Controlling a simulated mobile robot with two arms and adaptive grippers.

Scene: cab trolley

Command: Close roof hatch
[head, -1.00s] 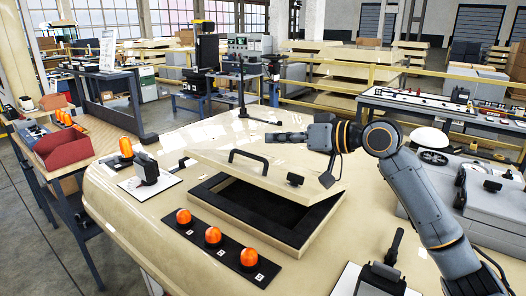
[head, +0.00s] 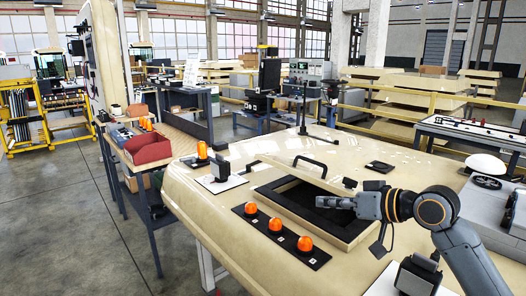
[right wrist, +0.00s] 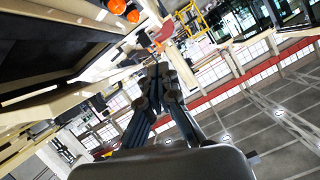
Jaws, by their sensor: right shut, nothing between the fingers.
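The beige roof hatch lid (head: 285,170) with its black handle (head: 310,160) stands partly open at the back of the hatch opening in the head view. The dark opening (head: 290,192) shows in front of it inside a beige frame. My right gripper (head: 322,202) is shut and empty. It points left over the right part of the opening, in front of the lid; I cannot tell whether it touches the lid. Its closed fingers show in the right wrist view (right wrist: 160,75), with dark and beige surfaces close by at upper left. My left gripper is out of view.
Several orange lamps (head: 275,224) stand on a black strip in front of the hatch. A black device on a white plate (head: 221,180) is to the left. Another black device (head: 418,272) sits below my right arm. A thin black stand (head: 303,110) rises behind the hatch.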

